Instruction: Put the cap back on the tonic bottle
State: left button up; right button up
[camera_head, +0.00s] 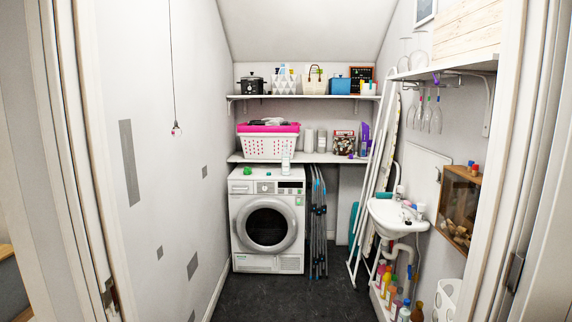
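A pale bottle-like container (285,164) stands upright on top of the white front-loading machine (267,222), toward its right side. I cannot tell from here whether it is the tonic bottle or whether its top is open. A small green object (247,171) lies on the machine's top at the left, apart from the container. It may be the cap, but it is too small to be sure. Neither of my grippers is in view.
A doorway frames the narrow room; the dark floor (290,293) ahead is clear. Shelves hold a pink-topped laundry basket (268,147) and jars. A folded rack (318,225) stands right of the machine. A small sink (392,216) and several bottles (396,300) line the right.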

aim_at(285, 155)
jog(key=i+l+u, duration=0.1)
jog(key=i, duration=0.45)
jog(key=i+l+u, duration=0.1)
jog(key=i, duration=0.4)
jog(key=i+l, duration=0.25)
jog(key=i, duration=0.3)
jog(key=i+l+u, duration=0.15)
jog(key=i, duration=0.35)
jog(key=i+l+u, duration=0.1)
jog(key=i+l, duration=0.15)
jog(key=i, duration=0.3)
jog(key=i+l, duration=0.4)
jog(key=l+u, duration=0.05)
jog(key=l, duration=0.05)
